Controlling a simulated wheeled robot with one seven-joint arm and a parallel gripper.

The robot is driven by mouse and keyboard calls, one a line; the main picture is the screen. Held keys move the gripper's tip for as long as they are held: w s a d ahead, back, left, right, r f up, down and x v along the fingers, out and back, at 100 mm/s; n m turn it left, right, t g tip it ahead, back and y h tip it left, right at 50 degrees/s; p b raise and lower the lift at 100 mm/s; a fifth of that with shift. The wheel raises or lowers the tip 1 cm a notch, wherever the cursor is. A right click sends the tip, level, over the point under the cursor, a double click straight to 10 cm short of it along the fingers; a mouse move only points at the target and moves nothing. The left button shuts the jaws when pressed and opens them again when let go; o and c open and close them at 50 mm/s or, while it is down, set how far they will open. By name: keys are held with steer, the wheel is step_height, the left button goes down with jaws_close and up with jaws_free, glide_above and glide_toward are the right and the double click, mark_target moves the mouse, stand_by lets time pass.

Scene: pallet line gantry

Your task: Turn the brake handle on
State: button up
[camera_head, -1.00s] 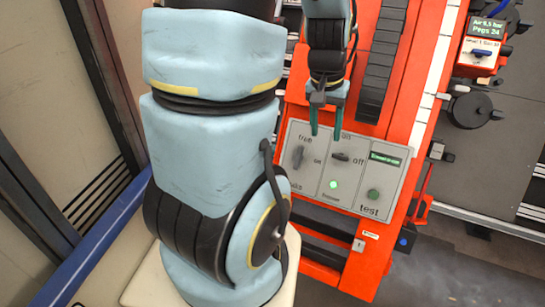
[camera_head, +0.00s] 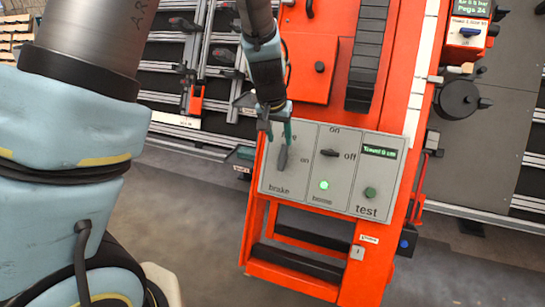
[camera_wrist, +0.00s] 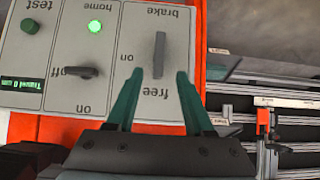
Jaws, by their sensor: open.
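The brake handle (camera_head: 283,158) is a dark grey lever on the left section of the grey control panel (camera_head: 312,203). It lies along the line between the labels "free" and "brake"; "on" is printed to its right. It also shows upside down in the wrist view (camera_wrist: 159,50), pointing straight along the picture's vertical. My gripper (camera_head: 279,136) is open, its green fingers at the "free" end of the handle. In the wrist view my gripper (camera_wrist: 160,76) has one fingertip on each side of the handle's near end, with gaps visible. Whether the fingers reach its depth I cannot tell.
Beside the brake section are the home switch (camera_head: 331,153), a lit green lamp (camera_head: 323,185), a small green display (camera_head: 379,152) and the green test button (camera_head: 370,192). The red machine frame (camera_head: 255,250) surrounds the panel. Open floor (camera_head: 205,225) lies to its left.

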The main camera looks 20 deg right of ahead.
mark_target(283, 154)
steer(key=x, duration=0.8)
steer(key=shift+d+f+b, duration=0.1)
steer(key=shift+f+b, duration=0.3)
steer(key=shift+f, duration=0.05)
steer(key=shift+c, duration=0.2)
jaws_close()
